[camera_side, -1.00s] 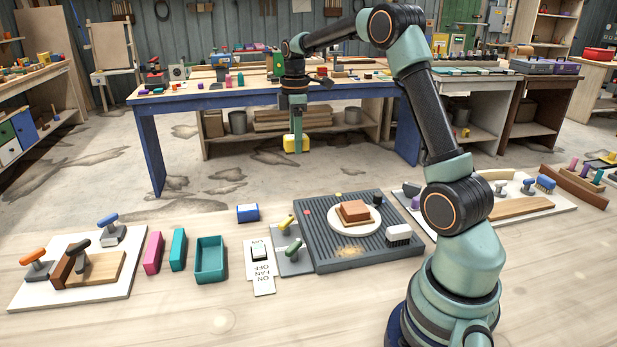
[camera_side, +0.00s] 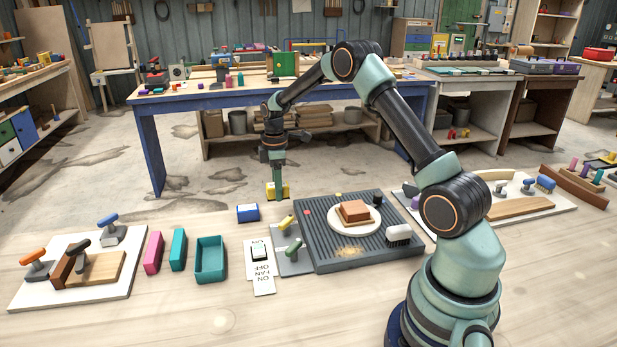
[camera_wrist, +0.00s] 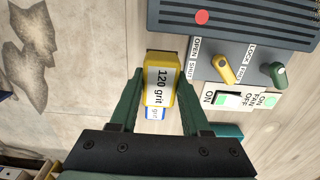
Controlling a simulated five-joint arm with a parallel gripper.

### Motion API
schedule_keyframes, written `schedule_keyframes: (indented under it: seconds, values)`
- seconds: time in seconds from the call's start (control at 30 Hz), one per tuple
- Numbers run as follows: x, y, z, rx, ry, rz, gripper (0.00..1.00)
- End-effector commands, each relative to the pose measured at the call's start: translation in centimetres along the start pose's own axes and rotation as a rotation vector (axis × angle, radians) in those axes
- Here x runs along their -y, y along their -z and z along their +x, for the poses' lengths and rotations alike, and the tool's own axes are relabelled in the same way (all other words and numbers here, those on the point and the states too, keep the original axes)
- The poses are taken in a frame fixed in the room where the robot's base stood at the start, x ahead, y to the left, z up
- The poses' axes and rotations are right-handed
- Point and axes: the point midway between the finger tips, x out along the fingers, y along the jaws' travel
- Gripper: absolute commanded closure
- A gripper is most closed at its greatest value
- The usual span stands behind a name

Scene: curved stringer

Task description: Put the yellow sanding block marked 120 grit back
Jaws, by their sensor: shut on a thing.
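The yellow sanding block (camera_side: 285,189) is held by my gripper (camera_side: 278,183) near the back edge of the workbench. In the wrist view the yellow block (camera_wrist: 160,78), with a white "120 grit" label, sits between the two green fingers of my gripper (camera_wrist: 159,88), which are shut on it. A blue block (camera_side: 248,213) with a white label lies on the bench, left of the held block. In the wrist view this blue block (camera_wrist: 156,113) is partly hidden behind the yellow one, and its label is only partly readable.
A grey ribbed station (camera_side: 320,258) carries a white disc with a brown block (camera_side: 354,210). Beside it are yellow and green levers and a switch plate (camera_side: 259,265). A teal tray (camera_side: 209,262) and teal and pink (camera_side: 153,253) blocks stand further left.

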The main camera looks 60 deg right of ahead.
Motion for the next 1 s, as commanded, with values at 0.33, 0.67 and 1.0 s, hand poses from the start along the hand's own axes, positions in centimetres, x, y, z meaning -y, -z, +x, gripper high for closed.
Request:
schedule_keyframes:
  seconds: [0.33, 0.67, 1.0]
  values:
    - [0.0, 0.0, 2.9, 0.001, 0.002, 0.0, 1.0]
    - [-0.1, 0.0, 5.8, -0.001, -0.002, 0.0, 1.0]
    - [0.0, 0.0, 6.1, 0.0, -0.001, 0.0, 0.3]
